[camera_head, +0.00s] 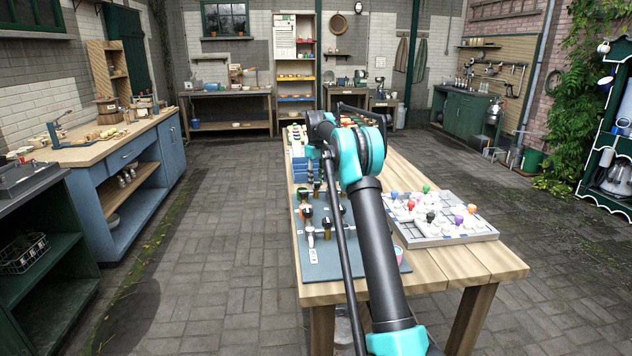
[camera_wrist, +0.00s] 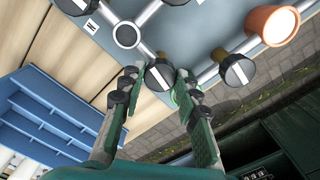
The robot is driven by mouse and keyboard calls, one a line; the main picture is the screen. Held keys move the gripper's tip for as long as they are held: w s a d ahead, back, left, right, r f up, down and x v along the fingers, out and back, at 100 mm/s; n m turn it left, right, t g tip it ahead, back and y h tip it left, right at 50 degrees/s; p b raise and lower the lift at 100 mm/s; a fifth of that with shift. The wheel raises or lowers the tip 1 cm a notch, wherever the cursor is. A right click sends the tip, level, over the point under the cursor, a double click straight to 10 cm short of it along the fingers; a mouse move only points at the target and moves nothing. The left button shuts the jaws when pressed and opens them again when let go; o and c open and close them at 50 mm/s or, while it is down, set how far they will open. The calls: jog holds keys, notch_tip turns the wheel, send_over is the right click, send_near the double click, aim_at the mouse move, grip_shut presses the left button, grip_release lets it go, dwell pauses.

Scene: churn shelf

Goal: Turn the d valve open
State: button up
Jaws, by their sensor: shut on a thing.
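A grey-blue valve board (camera_head: 345,266) lies on the wooden table, with several dark knobs and brass fittings on it. In the wrist view the board (camera_wrist: 190,37) carries pipes and black knobs with white stripes. My gripper (camera_wrist: 160,77) is shut on one black knob (camera_wrist: 158,78), with a finger on each side of it. Another black knob (camera_wrist: 236,70) stands apart to its right. A white label with a letter like W (camera_wrist: 91,26) lies near the upper-left knob (camera_wrist: 74,5). I cannot read a d label. In the head view my arm hides part of the board.
A tray with colourful-topped pieces (camera_head: 443,240) stands right of the board on the table (camera_head: 455,264). Blue bins (camera_head: 299,171) stand behind the board; a blue compartment tray (camera_wrist: 45,105) shows in the wrist view. A copper-coloured cup-like thing (camera_wrist: 271,25) is near the right knob. Paved floor is clear around.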

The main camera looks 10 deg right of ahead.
aim_at(316, 182)
jog(key=shift+n, duration=1)
jog(key=o, duration=1.2)
jog(key=shift+c, duration=0.2)
notch_tip(316, 182, up, 12)
jog(key=shift+s, duration=0.1)
